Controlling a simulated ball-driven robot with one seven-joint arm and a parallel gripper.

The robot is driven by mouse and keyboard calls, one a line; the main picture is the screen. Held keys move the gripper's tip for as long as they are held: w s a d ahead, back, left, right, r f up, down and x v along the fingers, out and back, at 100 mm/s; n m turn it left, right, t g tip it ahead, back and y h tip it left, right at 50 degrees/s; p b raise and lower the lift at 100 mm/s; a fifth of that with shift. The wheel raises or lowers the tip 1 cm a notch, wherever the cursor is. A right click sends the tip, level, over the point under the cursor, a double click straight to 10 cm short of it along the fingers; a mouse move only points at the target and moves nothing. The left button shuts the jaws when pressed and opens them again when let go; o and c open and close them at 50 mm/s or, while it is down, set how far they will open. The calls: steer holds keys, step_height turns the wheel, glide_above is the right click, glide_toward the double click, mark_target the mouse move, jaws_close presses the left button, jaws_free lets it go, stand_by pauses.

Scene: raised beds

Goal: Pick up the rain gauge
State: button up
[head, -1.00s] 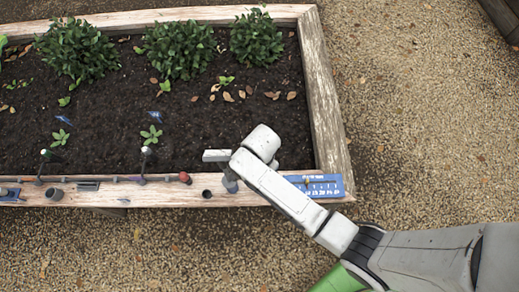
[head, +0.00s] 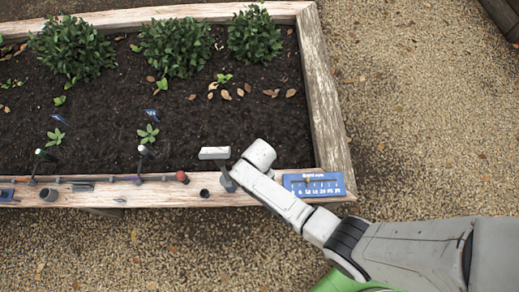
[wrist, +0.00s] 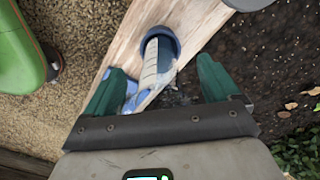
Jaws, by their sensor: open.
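The rain gauge (wrist: 158,62) shows in the wrist view as a clear tube with a blue rim and scale marks, on the wooden edge of the bed. My gripper (wrist: 158,76) is open, its two dark green fingers apart, with the gauge lying between and beyond the fingertips in the picture. No contact shows. In the head view my arm reaches to the bed's front edge, and I cannot make out the gauge clearly there.
A blue scale plate (head: 314,184) lies on the front board (head: 265,186) at the right. A dark cup (head: 204,193), a red ball-like knob (head: 182,177) and several small items line the board leftward. Soil and plants fill the bed. Gravel (head: 430,120) is open at right.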

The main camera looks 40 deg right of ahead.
steer(key=shift+c, duration=0.3)
steer(key=c, duration=0.9)
